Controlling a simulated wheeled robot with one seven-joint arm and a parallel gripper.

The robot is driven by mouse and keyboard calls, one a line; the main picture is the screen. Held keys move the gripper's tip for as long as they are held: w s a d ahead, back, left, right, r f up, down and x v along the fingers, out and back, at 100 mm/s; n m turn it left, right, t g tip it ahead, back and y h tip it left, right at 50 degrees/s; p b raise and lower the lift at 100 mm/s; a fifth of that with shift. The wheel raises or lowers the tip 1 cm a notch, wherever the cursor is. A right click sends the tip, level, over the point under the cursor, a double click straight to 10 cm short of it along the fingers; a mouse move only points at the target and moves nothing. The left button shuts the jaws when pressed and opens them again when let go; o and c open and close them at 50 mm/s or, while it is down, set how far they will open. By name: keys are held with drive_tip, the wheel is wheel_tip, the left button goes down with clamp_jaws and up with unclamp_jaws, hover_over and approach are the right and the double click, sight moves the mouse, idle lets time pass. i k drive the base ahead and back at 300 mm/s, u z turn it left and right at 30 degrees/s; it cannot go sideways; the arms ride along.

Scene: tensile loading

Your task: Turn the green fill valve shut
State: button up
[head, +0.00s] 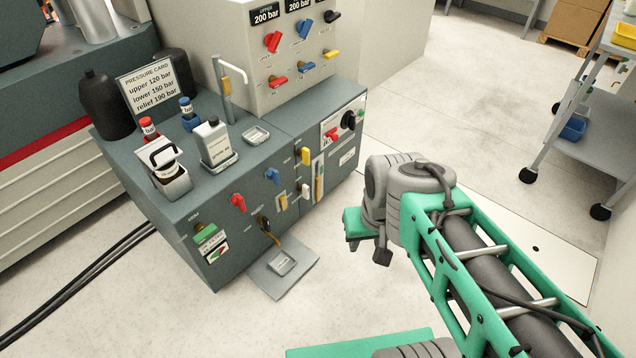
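The only green fitting I can make out on the front of the grey cabinet (195,205) is a small green piece (206,236) low at its left end. A small label is above it and a white tag with a green mark is just below it. It may be the green fill valve, but it is too small to tell its lever's angle. My green and grey arm fills the lower right, apart from the cabinet. My gripper's fingers do not show in this view.
Red (238,202), blue (272,176) and yellow (305,155) levers line the cabinet front. A hose runs from the front to a floor plate (292,274). Bottles and a pressure card (148,88) stand on top. A wheeled cart (590,125) is at the right.

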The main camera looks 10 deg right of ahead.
sight(204, 232)
drive_tip(key=z, duration=0.6)
drive_tip(key=k, duration=0.8)
drive_tip(key=u, duration=1.3)
drive_tip(key=i, duration=0.5)
drive_tip(key=u, duration=0.05)
